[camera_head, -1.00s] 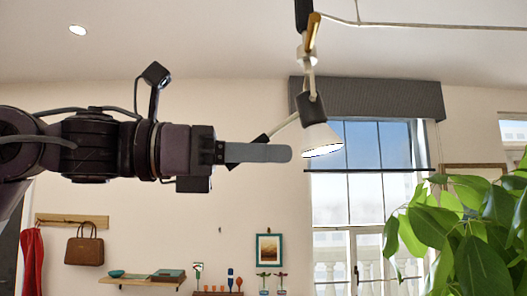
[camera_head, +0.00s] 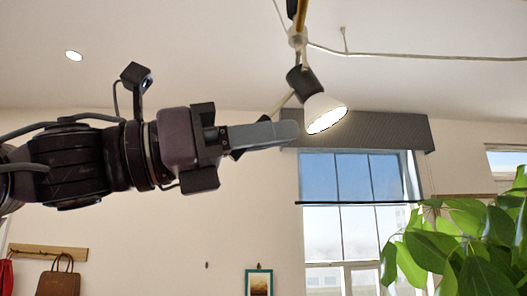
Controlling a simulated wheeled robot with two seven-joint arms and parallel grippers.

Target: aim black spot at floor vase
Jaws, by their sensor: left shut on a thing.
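The black spot (camera_head: 304,83) hangs from the ceiling wiring right of centre. It has a black body and a lit white shade (camera_head: 325,112) that faces down and to the right. My left gripper (camera_head: 292,131) comes in from the left with its fingers together, just below and left of the spot. A thin pale rod runs from the fingers up toward the spot's body, and the gripper is shut on it; the exact grip is partly hidden by the fingers. No floor vase shows. My right gripper is not in view.
A ceiling cable (camera_head: 430,56) with a brass-coloured piece (camera_head: 300,14) runs above the spot. Behind are a window (camera_head: 345,225) and a dark blind (camera_head: 385,132). A leafy plant (camera_head: 465,235) fills the lower right. The wall below my left gripper is mostly bare.

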